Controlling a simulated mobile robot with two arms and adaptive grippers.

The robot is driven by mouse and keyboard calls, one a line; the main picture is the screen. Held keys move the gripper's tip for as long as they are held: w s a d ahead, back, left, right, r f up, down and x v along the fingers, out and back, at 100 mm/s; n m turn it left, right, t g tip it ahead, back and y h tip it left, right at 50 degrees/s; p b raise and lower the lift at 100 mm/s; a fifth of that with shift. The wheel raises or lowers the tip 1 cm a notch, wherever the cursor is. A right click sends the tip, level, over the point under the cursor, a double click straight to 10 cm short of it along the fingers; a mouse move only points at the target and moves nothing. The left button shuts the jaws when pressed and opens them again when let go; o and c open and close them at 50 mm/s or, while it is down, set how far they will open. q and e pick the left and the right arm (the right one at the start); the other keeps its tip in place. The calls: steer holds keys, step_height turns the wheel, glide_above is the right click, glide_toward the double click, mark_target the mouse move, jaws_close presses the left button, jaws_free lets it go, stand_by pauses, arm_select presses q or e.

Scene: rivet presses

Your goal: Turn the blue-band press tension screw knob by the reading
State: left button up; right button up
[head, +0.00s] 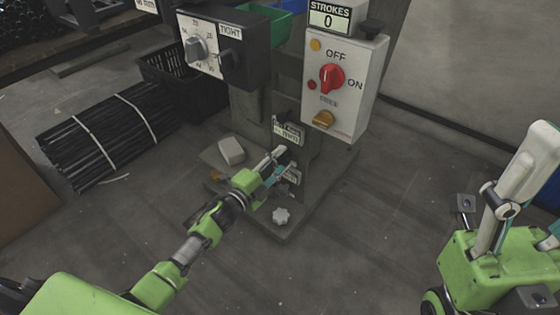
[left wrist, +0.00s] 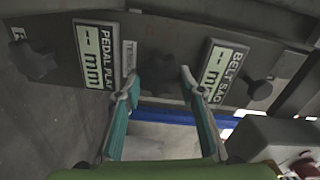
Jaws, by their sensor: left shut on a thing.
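My left gripper (head: 277,163) reaches the front of the press column (head: 268,95) in the head view and hides what it holds there. In the left wrist view its two teal fingers (left wrist: 158,82) stand on either side of a dark knob (left wrist: 164,72), next to a small, partly covered tension label (left wrist: 128,55). The fingers are shut on this knob. A blue band (left wrist: 165,115) runs just below it. The pedal play display (left wrist: 92,45) and the belt sag display (left wrist: 217,70) both show dashes and mm.
Dark knobs lie at the left (left wrist: 35,60) and right (left wrist: 258,88) of the wrist view. Above the gripper are a dial box (head: 212,50) and a switch box (head: 335,85) with a red knob. Open floor lies right.

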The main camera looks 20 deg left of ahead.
stand_by(0.5)
arm_select(q)
steer(key=o, duration=1.1)
steer(key=v, duration=1.2)
